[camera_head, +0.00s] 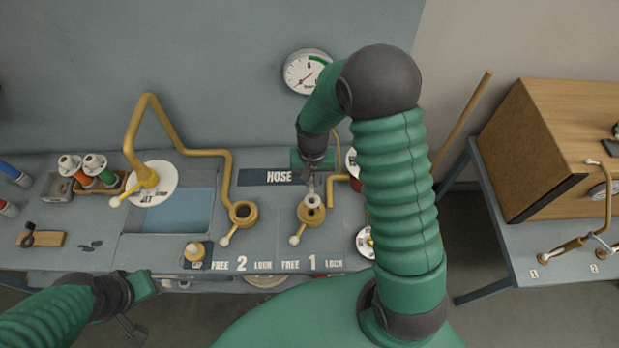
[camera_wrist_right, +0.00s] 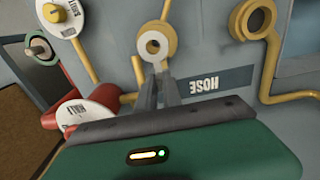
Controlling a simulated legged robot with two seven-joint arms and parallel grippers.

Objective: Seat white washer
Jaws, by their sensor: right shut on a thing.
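The white washer (camera_head: 312,201) is a small pale ring. My right gripper (camera_head: 311,194) is shut on it, and its two grey fingers meet at the washer's edge in the right wrist view (camera_wrist_right: 153,46). The washer is at the yellow fitting (camera_head: 311,215) above the label "1", which also shows around and behind it in the right wrist view (camera_wrist_right: 159,33). I cannot tell whether the washer touches the fitting or is just above it. My left gripper (camera_head: 146,285) is at the bench's front left, away from the washer; its fingers do not show clearly.
A second yellow fitting (camera_head: 243,212) with a bent pipe stands left, above the label "2". A yellow cap (camera_head: 195,252) sits at the front edge. A gauge (camera_head: 308,72) is behind.

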